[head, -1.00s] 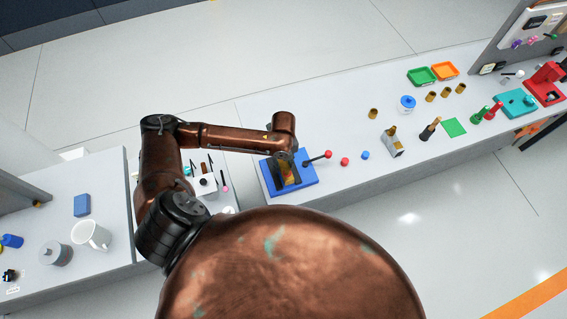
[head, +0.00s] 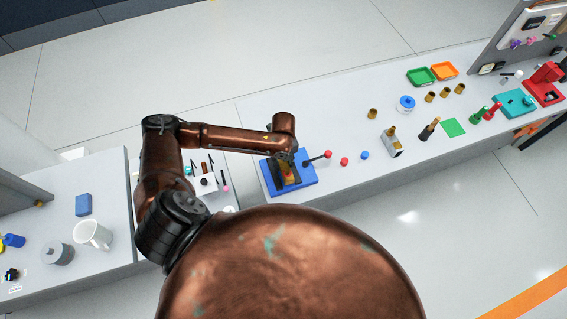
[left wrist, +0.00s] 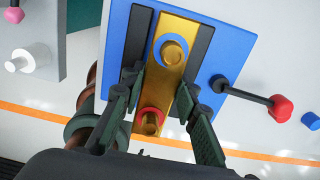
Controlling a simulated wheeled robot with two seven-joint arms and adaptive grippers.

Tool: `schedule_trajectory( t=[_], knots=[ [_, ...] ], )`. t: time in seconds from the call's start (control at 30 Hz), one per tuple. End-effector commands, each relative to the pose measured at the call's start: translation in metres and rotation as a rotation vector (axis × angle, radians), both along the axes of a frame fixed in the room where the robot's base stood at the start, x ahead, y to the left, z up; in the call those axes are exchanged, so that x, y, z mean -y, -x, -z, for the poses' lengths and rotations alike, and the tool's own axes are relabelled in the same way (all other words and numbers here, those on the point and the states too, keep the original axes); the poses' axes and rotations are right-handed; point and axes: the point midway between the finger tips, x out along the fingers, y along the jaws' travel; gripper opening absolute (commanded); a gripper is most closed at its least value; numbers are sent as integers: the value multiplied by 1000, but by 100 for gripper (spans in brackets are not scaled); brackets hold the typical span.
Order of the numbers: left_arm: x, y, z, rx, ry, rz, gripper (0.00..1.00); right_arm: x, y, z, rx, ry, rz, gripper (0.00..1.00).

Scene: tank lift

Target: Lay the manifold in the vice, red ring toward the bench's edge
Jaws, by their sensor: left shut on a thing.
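The manifold (left wrist: 177,35) is a brass-coloured bar with a blue ring at its far end and a red ring (left wrist: 151,120) at its near end. It lies lengthwise between the dark jaws of the vice (left wrist: 222,50), which has a blue base and a lever with a red knob. The red ring points toward the near bench edge. My left gripper (left wrist: 159,86) is shut on the manifold, one finger on each long side. In the head view the gripper (head: 286,163) covers much of the vice (head: 304,178). Whether the manifold rests fully on the vice floor is unclear. My right gripper is not in view.
A red cap (head: 344,161) and a blue cap (head: 365,155) lie right of the vice. A metal block (head: 393,147) and several brass cylinders stand farther right. A white tool holder (head: 203,185) is left of the vice. The bench behind the vice is clear.

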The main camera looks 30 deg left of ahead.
Motion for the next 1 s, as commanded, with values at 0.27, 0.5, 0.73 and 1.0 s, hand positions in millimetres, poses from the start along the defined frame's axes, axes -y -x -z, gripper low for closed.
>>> schedule_trajectory(
  t=[0.27,0.5,0.73,1.0],
  knots=[
    [0,-1,0,3,1,0,0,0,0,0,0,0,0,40],
    [1,-1,5,3,1,0,0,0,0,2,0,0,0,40],
    [1,-1,10,3,1,0,0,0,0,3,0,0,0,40],
    [0,-1,15,3,1,0,0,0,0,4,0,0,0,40]
  ],
)
